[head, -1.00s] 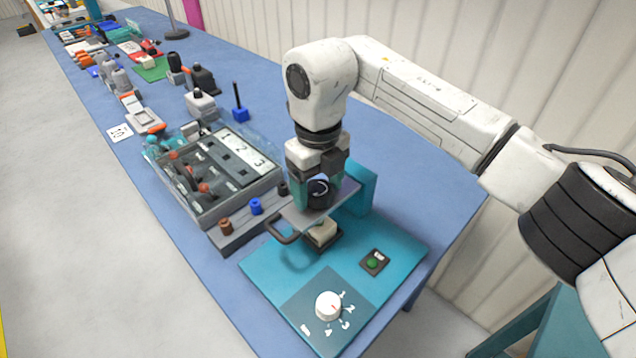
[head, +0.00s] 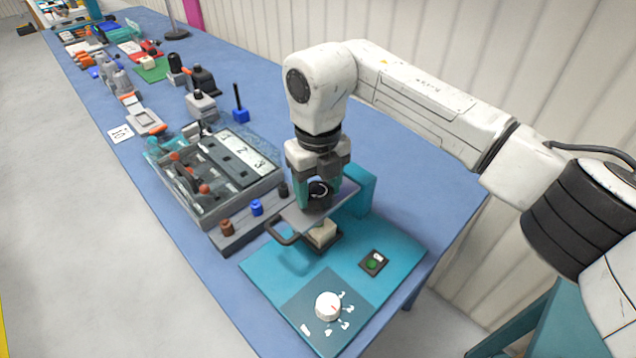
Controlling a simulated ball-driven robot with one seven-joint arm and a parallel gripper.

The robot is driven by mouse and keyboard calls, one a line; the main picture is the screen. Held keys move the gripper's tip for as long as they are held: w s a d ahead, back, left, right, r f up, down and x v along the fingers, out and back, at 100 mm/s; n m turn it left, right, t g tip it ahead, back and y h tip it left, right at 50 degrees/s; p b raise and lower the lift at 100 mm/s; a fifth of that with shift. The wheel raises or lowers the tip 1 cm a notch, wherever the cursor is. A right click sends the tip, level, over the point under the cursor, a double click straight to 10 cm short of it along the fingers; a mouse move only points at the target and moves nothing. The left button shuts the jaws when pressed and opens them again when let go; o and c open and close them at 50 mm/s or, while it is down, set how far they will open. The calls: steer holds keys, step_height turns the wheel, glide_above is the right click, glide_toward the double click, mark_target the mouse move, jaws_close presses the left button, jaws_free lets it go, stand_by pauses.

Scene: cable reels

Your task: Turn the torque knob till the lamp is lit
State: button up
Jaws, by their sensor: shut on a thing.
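My gripper (head: 319,190) points down with teal fingers, shut on a dark round knob-like piece (head: 319,203) with a pale curved mark. This piece sits above a grey plate with a side handle (head: 285,237), over the teal base (head: 275,272). The fingers hide part of it.
Left of the teal base is a grey rack (head: 232,234) with brown, blue and black pegs. Behind it stands a clear-walled box (head: 200,210) with numbered slots. Several tools and parts line the far blue table (head: 270,120). A teal upright block (head: 359,190) stands right of my gripper.

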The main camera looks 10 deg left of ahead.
steer(key=m+p, duration=0.2)
steer(key=m, duration=0.3)
steer(key=shift+r, duration=0.15)
steer(key=m+p, duration=0.1)
steer(key=m, duration=0.4)
steer(key=shift+p, duration=0.4)
steer(key=shift+w, duration=0.1)
steer(key=o, duration=1.1)
steer(key=shift+c, duration=0.2)
step_height(320, 180, up, 10)
steer(key=b, duration=0.2)
steer(key=shift+r, duration=0.25)
